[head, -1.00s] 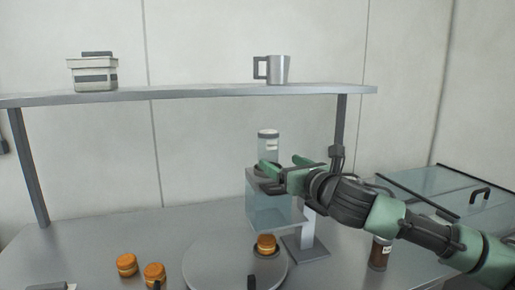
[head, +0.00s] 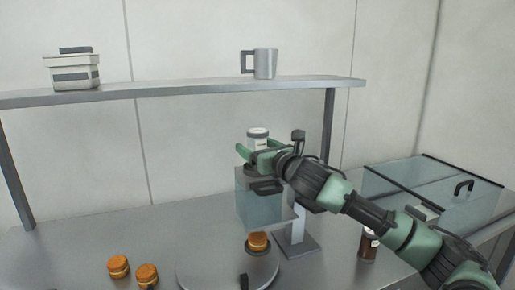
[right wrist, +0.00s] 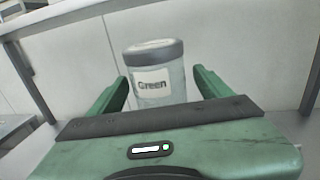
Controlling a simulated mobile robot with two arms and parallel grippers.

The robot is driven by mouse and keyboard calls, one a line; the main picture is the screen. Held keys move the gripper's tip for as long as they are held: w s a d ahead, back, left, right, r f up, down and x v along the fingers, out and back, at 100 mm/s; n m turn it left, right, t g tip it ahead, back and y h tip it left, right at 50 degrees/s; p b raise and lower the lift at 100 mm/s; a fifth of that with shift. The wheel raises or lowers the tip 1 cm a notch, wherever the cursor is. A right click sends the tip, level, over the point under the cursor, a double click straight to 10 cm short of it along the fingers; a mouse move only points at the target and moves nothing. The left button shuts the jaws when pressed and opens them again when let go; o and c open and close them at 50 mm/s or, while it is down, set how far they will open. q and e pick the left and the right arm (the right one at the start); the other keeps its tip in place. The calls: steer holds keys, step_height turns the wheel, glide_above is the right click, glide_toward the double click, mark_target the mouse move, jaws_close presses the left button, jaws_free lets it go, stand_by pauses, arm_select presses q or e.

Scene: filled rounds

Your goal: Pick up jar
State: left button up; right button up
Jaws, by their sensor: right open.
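A clear jar with a grey lid and a white label (head: 257,136) stands upright at the top of a glass-sided box on a stand (head: 260,203). In the right wrist view the jar (right wrist: 157,86) shows a label that reads "Green". My right gripper (head: 257,150) is open at the jar, with its green fingers on either side of the jar's lower part. In the right wrist view the fingers (right wrist: 160,88) flank the jar with gaps beside it. The jar's base is hidden behind the gripper. My left gripper is not in view.
A dark jar (head: 368,246) and a glass case (head: 420,190) stand right. A shelf (head: 190,93) above holds a mug (head: 265,63) and a lidded box (head: 72,72).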

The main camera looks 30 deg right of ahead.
steer(key=shift+s, duration=0.1)
steer(key=shift+c, duration=0.3)
steer(key=shift+r, duration=0.1)
steer(key=c, duration=1.6)
